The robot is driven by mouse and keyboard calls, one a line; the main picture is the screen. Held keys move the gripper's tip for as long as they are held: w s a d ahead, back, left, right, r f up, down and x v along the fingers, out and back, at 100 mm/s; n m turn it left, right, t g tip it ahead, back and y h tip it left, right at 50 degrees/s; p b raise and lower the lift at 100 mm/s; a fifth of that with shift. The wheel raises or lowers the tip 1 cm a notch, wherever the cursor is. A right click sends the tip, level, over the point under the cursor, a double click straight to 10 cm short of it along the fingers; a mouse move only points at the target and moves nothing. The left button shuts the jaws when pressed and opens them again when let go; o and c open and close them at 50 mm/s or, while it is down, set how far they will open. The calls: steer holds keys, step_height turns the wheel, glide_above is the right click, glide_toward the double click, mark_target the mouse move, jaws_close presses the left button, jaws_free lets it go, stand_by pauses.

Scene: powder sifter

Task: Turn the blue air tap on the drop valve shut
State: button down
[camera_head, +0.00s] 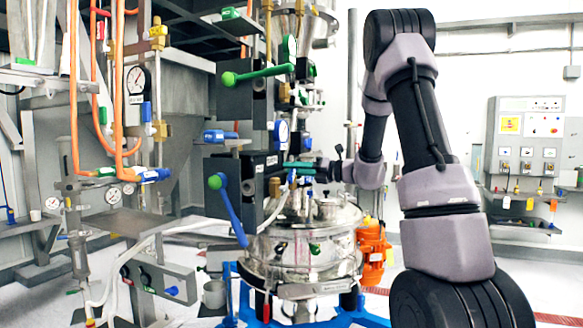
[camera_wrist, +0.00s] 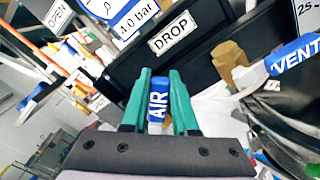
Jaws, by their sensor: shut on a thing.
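The blue air tap (camera_wrist: 157,105), lettered AIR, stands between the two green fingers of my gripper (camera_wrist: 162,78) in the wrist view. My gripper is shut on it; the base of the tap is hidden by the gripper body. Just beyond is the black drop valve block (camera_wrist: 118,62) with a white DROP label (camera_wrist: 172,37). In the head view my gripper (camera_head: 297,165) reaches in from the right to the front of the valve block (camera_head: 262,163), above the steel sifter vessel (camera_head: 335,240). The tap is too small there to read its angle.
A blue VENT tap (camera_wrist: 292,58) lies close on the right in the wrist view. A 4.0 bar label (camera_wrist: 137,17) is above the block. In the head view, a green-knobbed blue lever (camera_head: 230,210) hangs left, and a green lever (camera_head: 258,73) sits above.

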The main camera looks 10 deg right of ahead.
steer(key=shift+w+d+f+m, duration=0.3)
steer(key=shift+f+m, duration=0.65)
steer(key=shift+m, duration=0.6)
steer(key=shift+w+d+f+m, duration=0.3)
steer(key=shift+f+m, duration=0.6)
steer(key=shift+m, duration=0.7)
steer(key=shift+w+d+f+m, duration=0.15)
steer(key=shift+w+f+m, duration=0.2)
steer(key=shift+f+m, duration=0.9)
steer(key=shift+r+m, duration=0.25)
steer(key=shift+m, duration=0.15)
steer(key=c, duration=0.7)
jaws_free()
steer(key=v, duration=1.1)
